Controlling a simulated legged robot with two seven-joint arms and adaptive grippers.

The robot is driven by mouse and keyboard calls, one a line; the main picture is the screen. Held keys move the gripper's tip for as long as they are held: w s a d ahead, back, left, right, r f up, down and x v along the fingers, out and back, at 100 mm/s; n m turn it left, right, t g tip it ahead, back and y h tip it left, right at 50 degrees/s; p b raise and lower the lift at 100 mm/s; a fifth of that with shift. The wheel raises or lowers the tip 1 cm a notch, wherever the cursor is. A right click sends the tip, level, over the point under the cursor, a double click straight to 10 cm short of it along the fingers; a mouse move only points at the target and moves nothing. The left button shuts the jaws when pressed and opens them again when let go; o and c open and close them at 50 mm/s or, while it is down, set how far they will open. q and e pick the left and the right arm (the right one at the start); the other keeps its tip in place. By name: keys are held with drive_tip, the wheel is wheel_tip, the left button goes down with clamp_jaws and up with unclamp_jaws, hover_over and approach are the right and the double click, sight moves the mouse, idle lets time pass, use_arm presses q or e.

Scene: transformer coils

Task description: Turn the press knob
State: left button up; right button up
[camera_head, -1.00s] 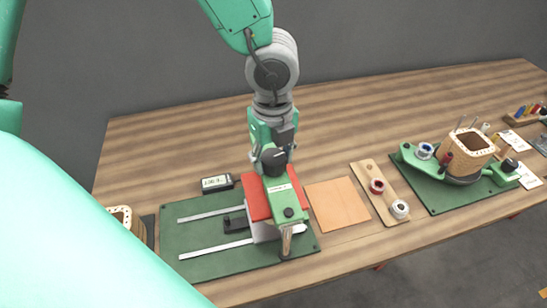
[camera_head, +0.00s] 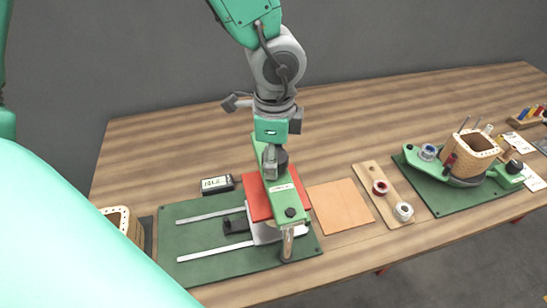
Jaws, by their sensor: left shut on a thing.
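The press (camera_head: 283,200) is a green arm with a label over a red block (camera_head: 257,199), on a green base plate (camera_head: 195,240). A dark press knob (camera_head: 282,159) sits at the far end of the green arm. My left gripper (camera_head: 275,160) comes down from above and is shut on this knob. A grey finger covers its left side, and the far finger is hidden. My right gripper is not in view.
A small display (camera_head: 216,184) stands behind the plate's left part. A tan sheet (camera_head: 340,207) and a wooden strip with two spools (camera_head: 370,180) lie to the right. A coil-winding fixture (camera_head: 440,190) is farther right. The table behind is clear.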

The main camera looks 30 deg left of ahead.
use_arm(q)
drive_tip(key=shift+n, duration=1.4)
drive_tip(key=shift+w, duration=0.1)
drive_tip(key=o, duration=1.2)
drive_tip(key=shift+w+d, duration=0.1)
drive_tip(key=shift+c, duration=0.2)
wheel_tip(320, 180, up, 12)
